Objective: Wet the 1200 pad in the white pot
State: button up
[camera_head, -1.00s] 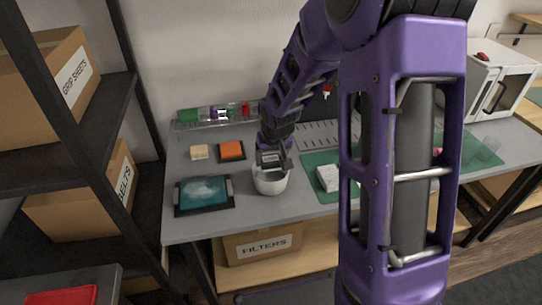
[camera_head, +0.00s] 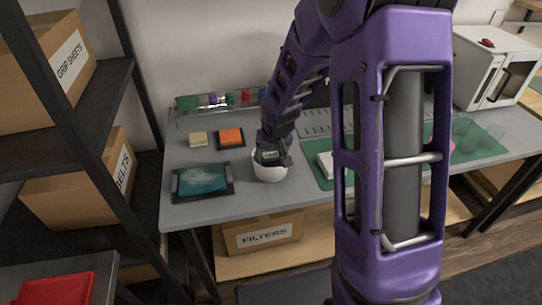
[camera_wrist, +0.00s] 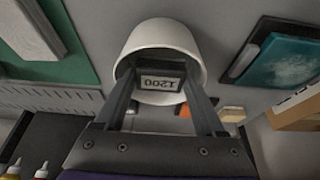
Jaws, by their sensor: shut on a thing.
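The white pot (camera_head: 270,174) stands on the grey bench. It also shows in the wrist view (camera_wrist: 163,38), with its mouth facing my gripper. My gripper (camera_wrist: 160,90) is shut on the 1200 pad (camera_wrist: 161,82), whose label reads 1200. In the head view my gripper (camera_head: 270,155) is at the pot's mouth from above. The pad is at or inside the rim. Whether it touches water is hidden.
A framed teal panel (camera_head: 203,179) lies left of the pot. An orange block (camera_head: 230,136) and a beige block (camera_head: 198,139) sit behind it. A green mat (camera_head: 318,175) with a white item (camera_head: 325,163) is to the right. A rack of coloured rolls (camera_head: 212,101) is at the back.

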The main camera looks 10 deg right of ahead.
aim_at(271, 156)
jog(key=shift+r, duration=0.1)
jog(key=shift+r+p, duration=2.7)
jog(key=shift+r, duration=0.75)
jog(key=shift+r, duration=0.1)
notch_tip(271, 156, up, 4)
jog(key=p, duration=0.3)
